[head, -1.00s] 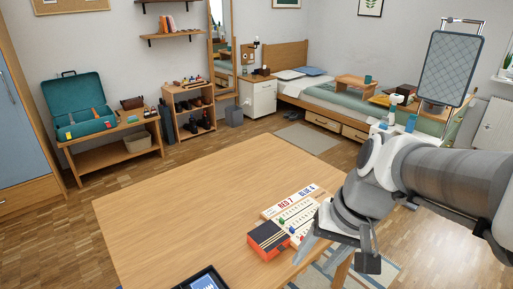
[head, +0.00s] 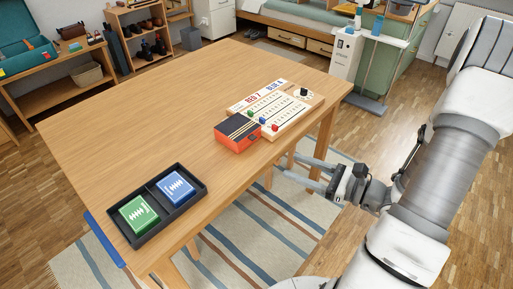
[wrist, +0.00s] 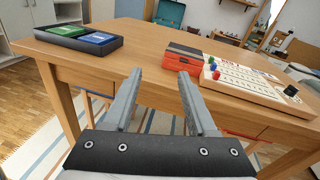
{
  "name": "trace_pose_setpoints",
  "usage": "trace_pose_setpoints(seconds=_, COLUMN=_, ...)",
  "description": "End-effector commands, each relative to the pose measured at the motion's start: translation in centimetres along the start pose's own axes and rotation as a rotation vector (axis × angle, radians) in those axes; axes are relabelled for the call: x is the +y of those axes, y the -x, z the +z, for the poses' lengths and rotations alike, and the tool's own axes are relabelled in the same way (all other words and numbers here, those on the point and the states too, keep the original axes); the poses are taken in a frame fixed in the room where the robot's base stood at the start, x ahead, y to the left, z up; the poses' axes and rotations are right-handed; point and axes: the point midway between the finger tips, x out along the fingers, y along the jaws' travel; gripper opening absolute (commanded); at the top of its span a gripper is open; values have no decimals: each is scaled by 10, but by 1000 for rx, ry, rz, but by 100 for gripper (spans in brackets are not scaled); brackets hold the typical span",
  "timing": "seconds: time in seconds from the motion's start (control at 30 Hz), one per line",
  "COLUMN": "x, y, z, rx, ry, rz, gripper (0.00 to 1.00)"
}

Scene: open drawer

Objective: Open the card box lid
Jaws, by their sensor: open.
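The card box, a small red-orange box with a dark top (head: 237,132), lies on the wooden table near its right edge. Its top looks shut. In the wrist view the box (wrist: 181,62) is ahead of my gripper, slightly right of the middle. My gripper (head: 303,173) is open and empty, off the table's right side and apart from the box. In the wrist view its two fingers (wrist: 159,76) point towards the table edge, with nothing between them.
A white scoreboard (head: 283,112) with coloured pegs lies right behind the box. A black tray (head: 176,217) with a green deck (head: 138,214) and a blue deck (head: 177,187) lies at the near left. The table's middle (head: 170,110) is clear.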

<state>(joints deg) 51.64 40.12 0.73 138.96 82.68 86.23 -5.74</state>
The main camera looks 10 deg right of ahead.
Motion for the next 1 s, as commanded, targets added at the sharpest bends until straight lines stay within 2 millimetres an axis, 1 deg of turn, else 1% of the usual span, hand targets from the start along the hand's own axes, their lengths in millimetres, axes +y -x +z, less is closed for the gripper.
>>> trace_pose_setpoints(seconds=0.03, x=-7, y=7, z=-17, rx=-17, ry=-46, rz=-64, gripper=57)
trace_pose_setpoints(seconds=0.1, x=-14, y=13, z=-28, rx=-32, ry=-85, rz=-129, gripper=57)
trace_pose_setpoints(seconds=0.23, x=-23, y=20, z=-37, rx=-48, ry=-120, rz=-193, gripper=57)
trace_pose_setpoints(seconds=0.37, x=-26, y=12, z=-37, rx=-51, ry=-124, rz=-200, gripper=57)
trace_pose_setpoints(seconds=0.47, x=-28, y=-3, z=-37, rx=-50, ry=-123, rz=-196, gripper=57)
trace_pose_setpoints(seconds=0.9, x=-46, y=-97, z=-34, rx=-50, ry=-121, rz=-193, gripper=57)
trace_pose_setpoints(seconds=1.0, x=-50, y=-116, z=-33, rx=-49, ry=-120, rz=-194, gripper=57)
